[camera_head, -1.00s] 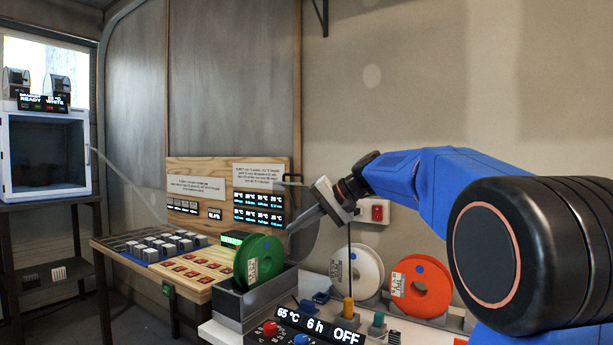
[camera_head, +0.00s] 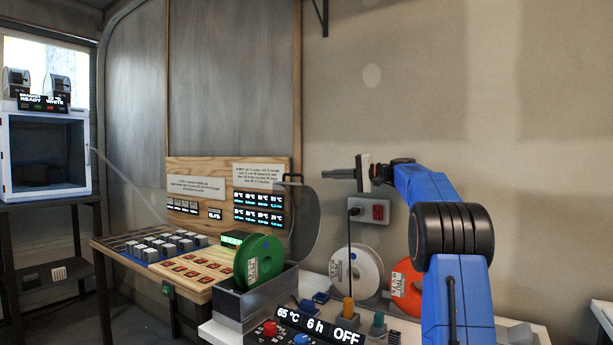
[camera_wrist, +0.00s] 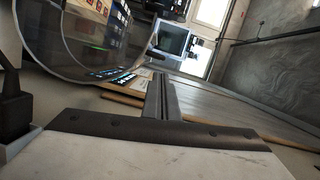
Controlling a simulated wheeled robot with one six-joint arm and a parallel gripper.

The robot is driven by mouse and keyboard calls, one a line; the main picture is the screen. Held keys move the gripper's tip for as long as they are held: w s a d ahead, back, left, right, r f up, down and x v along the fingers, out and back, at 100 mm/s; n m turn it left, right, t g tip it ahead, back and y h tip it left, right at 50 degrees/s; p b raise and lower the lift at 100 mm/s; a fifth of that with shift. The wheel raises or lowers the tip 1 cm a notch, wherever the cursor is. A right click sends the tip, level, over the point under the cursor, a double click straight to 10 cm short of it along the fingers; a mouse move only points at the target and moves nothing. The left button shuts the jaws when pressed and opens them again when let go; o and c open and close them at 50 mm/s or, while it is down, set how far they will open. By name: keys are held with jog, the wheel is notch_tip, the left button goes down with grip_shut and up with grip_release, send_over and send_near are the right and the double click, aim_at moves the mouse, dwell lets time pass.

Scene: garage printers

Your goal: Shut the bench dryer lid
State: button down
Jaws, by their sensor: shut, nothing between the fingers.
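The bench dryer (camera_head: 228,309) is a grey box on the bench with a green spool (camera_head: 262,259) standing in it. Its clear lid (camera_head: 306,226) stands open, tilted up behind the spool, with a handle at its top edge. My gripper (camera_head: 325,174) is shut and empty, pointing left, above and to the right of the lid and apart from it in the head view. In the wrist view the shut fingers (camera_wrist: 160,97) point away from the camera, and the lid's clear curved panel (camera_wrist: 75,62) shows at upper left.
A control panel (camera_head: 318,327) reads 65 °C, 6 h, OFF. White (camera_head: 368,270) and orange (camera_head: 402,288) spools stand at right near a wall switch (camera_head: 377,211). A wooden board bench (camera_head: 190,272) with grey blocks lies left. A white cabinet (camera_head: 45,155) stands far left.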

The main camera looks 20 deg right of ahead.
jog(key=x, duration=0.9)
jog(key=shift+w+d+r, duration=0.1)
jog(key=shift+w+r, duration=0.1)
jog(key=shift+w, duration=0.35)
